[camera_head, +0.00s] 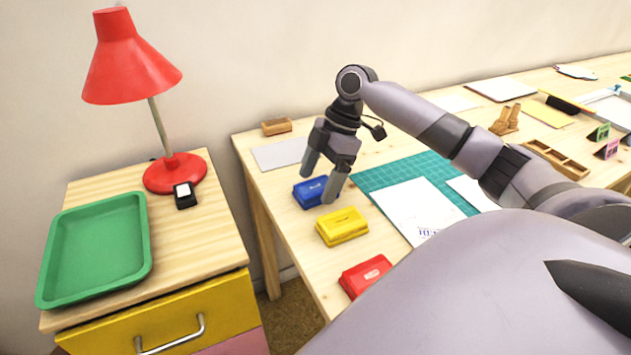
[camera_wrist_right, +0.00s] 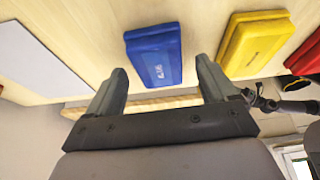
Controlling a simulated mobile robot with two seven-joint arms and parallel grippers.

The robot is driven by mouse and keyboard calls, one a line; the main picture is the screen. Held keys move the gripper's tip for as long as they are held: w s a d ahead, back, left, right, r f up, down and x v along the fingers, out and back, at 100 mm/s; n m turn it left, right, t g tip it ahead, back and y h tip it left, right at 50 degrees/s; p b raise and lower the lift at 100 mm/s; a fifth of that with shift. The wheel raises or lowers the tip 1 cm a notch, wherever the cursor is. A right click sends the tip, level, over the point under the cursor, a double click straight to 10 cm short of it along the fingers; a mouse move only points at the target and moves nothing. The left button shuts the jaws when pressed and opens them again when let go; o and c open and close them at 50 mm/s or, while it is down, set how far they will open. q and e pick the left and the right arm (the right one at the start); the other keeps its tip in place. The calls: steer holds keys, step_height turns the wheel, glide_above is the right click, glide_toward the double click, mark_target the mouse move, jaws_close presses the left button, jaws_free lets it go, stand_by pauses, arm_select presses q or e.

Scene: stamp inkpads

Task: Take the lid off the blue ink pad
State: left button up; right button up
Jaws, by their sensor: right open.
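The blue ink pad (camera_head: 309,192) lies on the wooden table near its left edge, with its lid on. It also shows in the right wrist view (camera_wrist_right: 154,55), upper middle, as a closed blue box with a pale label. My right gripper (camera_head: 319,186) is open and empty. In the head view its two fingers point down over the blue pad and partly hide it. In the right wrist view the fingers (camera_wrist_right: 160,84) lie to either side of the pad's near end, and I see no contact. My left gripper is not in view.
A yellow ink pad (camera_head: 342,226) and a red ink pad (camera_head: 366,275) lie in a row nearer me. A green cutting mat (camera_head: 390,172) with a white paper (camera_head: 411,207) lies to the right. A pale sheet (camera_head: 280,154) and a wooden block (camera_head: 276,127) lie behind.

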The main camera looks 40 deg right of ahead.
steer(key=c, duration=1.1)
